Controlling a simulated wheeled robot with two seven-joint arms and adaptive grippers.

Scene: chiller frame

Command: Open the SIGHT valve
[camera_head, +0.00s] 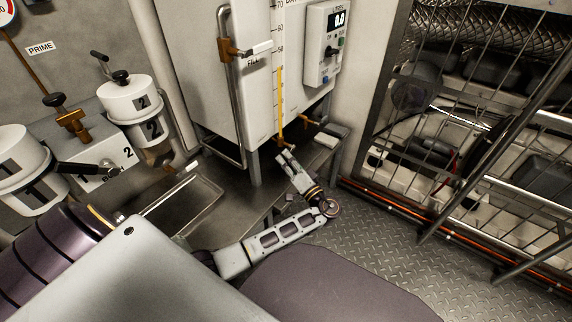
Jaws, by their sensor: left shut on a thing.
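The sight gauge is an upright tube with a yellow column (281,95) on the front of the white tank (215,75). A brass valve (284,143) sits at the foot of this tube, just below the tank's lower edge; I take it as the SIGHT valve, though no SIGHT label is readable. My left gripper (285,158) reaches up to it from below and is shut at the valve, on what looks like its handle. The fingers hide most of the handle, so its angle cannot be told. My right gripper is not in view.
A brass FILL valve (229,50) with a pale handle is higher on the tank. Another brass fitting (311,121) sits right of the sight valve. A control box (323,45) is on the tank. A metal cage (460,120) stands right; numbered canisters (128,100) stand left.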

